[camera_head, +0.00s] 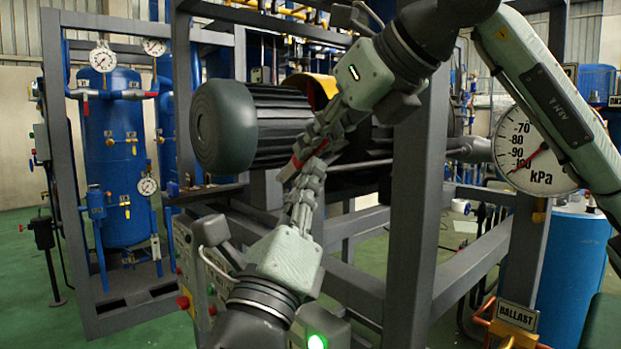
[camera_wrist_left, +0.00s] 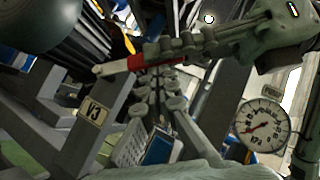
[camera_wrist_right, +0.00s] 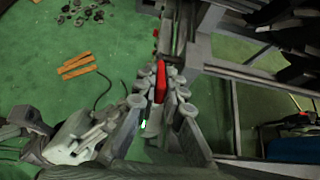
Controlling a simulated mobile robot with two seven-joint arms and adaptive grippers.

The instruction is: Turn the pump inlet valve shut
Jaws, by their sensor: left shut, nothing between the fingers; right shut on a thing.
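A red valve handle (camera_head: 296,168) shows between and below my two grippers' fingertips in the head view, partly hidden by them. It appears as a red bar in the left wrist view (camera_wrist_left: 120,66) and end-on in the right wrist view (camera_wrist_right: 160,82). My right gripper (camera_head: 312,150), coming from the upper right, is shut on this handle; its fingers also show in the left wrist view (camera_wrist_left: 150,56). My left gripper (camera_head: 314,170), coming from below, is shut and empty, its tips close to the handle. I cannot tell whether they touch it. The valve body is hidden.
A V3 tag (camera_wrist_left: 94,110) sits on grey metal in the left wrist view. A dark motor (camera_head: 250,125) lies behind the grippers. A grey frame post (camera_head: 415,190) stands right of them. A kPa gauge (camera_head: 535,150) and BALLAST tag (camera_head: 516,315) are at right.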

